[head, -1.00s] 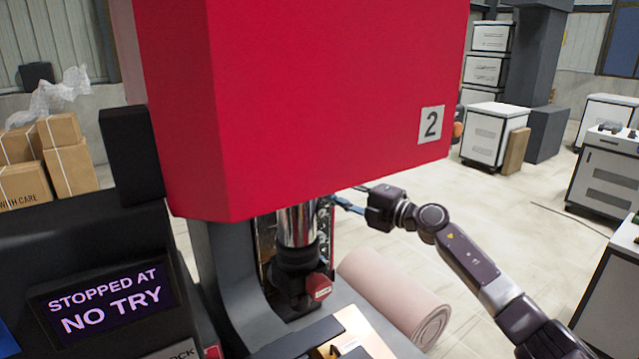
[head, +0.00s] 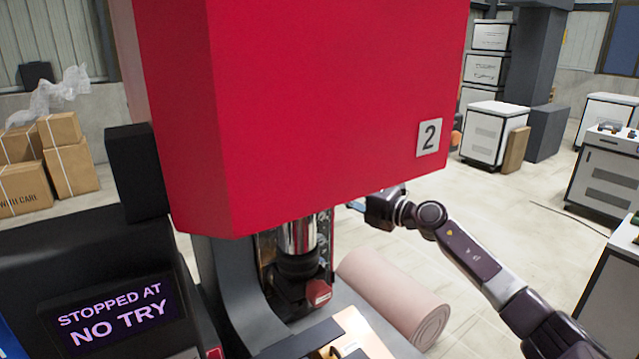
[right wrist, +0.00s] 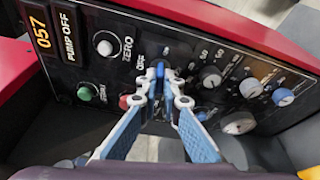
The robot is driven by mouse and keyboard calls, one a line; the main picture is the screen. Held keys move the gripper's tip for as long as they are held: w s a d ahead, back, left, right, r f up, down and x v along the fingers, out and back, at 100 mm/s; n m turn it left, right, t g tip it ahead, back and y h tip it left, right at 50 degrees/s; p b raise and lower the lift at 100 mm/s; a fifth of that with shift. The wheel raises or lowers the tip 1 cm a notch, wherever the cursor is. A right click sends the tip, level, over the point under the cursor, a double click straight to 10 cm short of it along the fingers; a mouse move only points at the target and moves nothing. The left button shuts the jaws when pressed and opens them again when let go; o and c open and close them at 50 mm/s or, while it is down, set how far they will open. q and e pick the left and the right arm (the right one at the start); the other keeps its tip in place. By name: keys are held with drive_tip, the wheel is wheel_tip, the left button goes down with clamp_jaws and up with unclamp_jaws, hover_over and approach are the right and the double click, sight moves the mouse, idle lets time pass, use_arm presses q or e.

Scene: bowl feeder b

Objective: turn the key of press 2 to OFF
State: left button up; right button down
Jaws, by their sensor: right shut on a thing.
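Press 2 has a large red housing (head: 310,110) with a "2" plate (head: 429,137). In the head view my right gripper (head: 354,206) is beside the press, its blue fingertips mostly hidden behind the housing. The right wrist view shows the black control panel (right wrist: 118,72) with white lettering, including an "OFF" mark near the fingertips. My right gripper (right wrist: 168,80) is shut at the panel on a small part, seemingly the key, largely covered by the fingers. I cannot tell which position the key points to. My left gripper is not in view.
The panel has a white knob (right wrist: 104,48), a green button (right wrist: 85,94), several other knobs and a small "PUMP OFF" display (right wrist: 76,33). A screen (head: 112,313) reads "STOPPED AT NO TRY". A pink roll (head: 395,295) lies beside the press. Cabinets stand farther right.

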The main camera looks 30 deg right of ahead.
drive_tip(key=shift+n+h+p, duration=0.3)
drive_tip(key=shift+n+p, duration=0.5)
drive_tip(key=shift+n, duration=0.2)
drive_tip(key=n+g+h+p, duration=0.1)
drive_tip(key=n, duration=0.3)
drive_tip(key=shift+a+r, duration=0.1)
